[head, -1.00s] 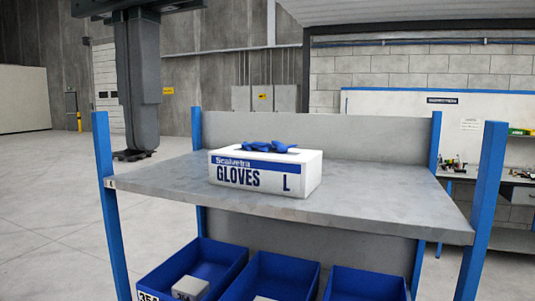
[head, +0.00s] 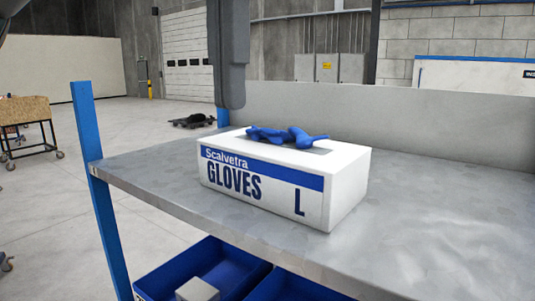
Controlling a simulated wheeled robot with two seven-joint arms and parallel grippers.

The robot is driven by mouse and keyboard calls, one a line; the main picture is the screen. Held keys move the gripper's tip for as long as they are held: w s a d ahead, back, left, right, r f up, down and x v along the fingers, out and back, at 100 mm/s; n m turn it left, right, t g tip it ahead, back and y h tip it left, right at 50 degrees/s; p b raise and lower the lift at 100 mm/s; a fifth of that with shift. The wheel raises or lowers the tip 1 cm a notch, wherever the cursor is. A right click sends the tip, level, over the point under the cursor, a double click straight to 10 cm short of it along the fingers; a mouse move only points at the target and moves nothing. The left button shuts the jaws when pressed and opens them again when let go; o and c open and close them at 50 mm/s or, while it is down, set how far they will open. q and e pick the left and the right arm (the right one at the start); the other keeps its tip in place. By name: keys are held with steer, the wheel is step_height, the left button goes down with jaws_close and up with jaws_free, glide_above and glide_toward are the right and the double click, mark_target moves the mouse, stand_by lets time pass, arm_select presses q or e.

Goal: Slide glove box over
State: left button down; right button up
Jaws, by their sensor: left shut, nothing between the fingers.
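The glove box (head: 265,189) is a white carton with blue "Scalvetra GLOVES L" print. It sits upright on the grey shelf top (head: 430,235), and blue gloves (head: 285,136) stick out of its top opening. My left gripper (head: 231,104) points down at the back left of the box, shut and empty. Its tip is close to the box's far left corner in the picture; I cannot tell whether it touches. My right gripper is out of view.
Blue posts (head: 100,190) hold the shelf, and a grey back panel (head: 350,118) runs behind it. Blue bins (head: 215,265) stand below. The shelf is clear to the right of the box. A wooden crate on a cart (head: 27,112) stands far left.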

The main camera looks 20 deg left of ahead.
mark_target(280, 167)
arm_select(q)
steer(key=f, duration=0.3)
steer(key=f+b, duration=0.1)
steer(key=f, duration=0.2)
steer(key=f+b, duration=0.1)
steer(key=f, duration=0.2)
steer(key=shift+s+a+f, duration=0.15)
steer(key=shift+s+f, duration=0.15)
steer(key=shift+f, duration=0.05)
steer(key=w+p, duration=0.1)
steer(key=w+d+p, duration=0.1)
steer(key=shift+w+r, duration=0.1)
steer(key=shift+w, duration=0.2)
steer(key=shift+w+d+p, duration=0.2)
steer(key=shift+w+p, duration=0.15)
steer(key=shift+w, duration=0.2)
